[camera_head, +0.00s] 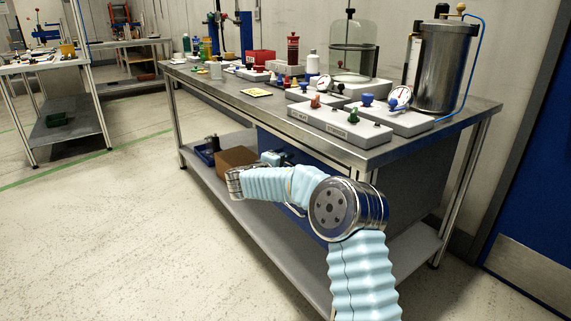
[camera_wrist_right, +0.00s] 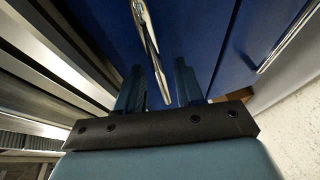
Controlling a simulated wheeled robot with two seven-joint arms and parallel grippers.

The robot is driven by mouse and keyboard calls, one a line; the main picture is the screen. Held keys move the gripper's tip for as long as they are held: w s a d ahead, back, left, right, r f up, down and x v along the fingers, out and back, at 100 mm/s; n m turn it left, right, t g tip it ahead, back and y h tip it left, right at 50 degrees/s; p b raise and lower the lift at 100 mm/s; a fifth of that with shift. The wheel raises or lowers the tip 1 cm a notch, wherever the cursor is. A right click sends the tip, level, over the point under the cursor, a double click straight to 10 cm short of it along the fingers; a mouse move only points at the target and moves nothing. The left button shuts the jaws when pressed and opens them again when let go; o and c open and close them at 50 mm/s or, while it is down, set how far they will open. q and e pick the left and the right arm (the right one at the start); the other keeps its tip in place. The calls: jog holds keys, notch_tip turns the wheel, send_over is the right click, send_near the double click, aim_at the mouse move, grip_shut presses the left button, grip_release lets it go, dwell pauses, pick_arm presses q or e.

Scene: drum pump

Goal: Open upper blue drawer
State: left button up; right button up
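The blue drawer cabinet (camera_head: 312,160) hangs under the workbench top, partly hidden behind my right arm. In the right wrist view the upper blue drawer (camera_wrist_right: 95,35) fills the middle, its front looking closed. Its metal handle (camera_wrist_right: 147,40) runs down between the two dark fingers of my right gripper (camera_wrist_right: 158,82). The fingers are apart, one on each side of the handle, with gaps visible; I cannot tell whether either touches it. My right gripper also shows in the head view (camera_head: 284,157), small and partly hidden, beside the cabinet. My left gripper is not in view.
A second handle (camera_wrist_right: 287,38) is on the lower blue drawer front. The workbench (camera_head: 230,88) carries gauges, a steel drum (camera_head: 442,68) and a glass jar. A cardboard box (camera_head: 236,157) and a blue bin stand on the lower shelf.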

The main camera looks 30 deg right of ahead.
grip_shut()
jog(key=shift+a+f, duration=0.1)
jog(key=s+a+b, duration=0.1)
jog(key=s+a, duration=0.1)
jog(key=a, duration=3)
jog(key=shift+s+a, duration=0.35)
jog(key=shift+o, duration=0.3)
grip_release()
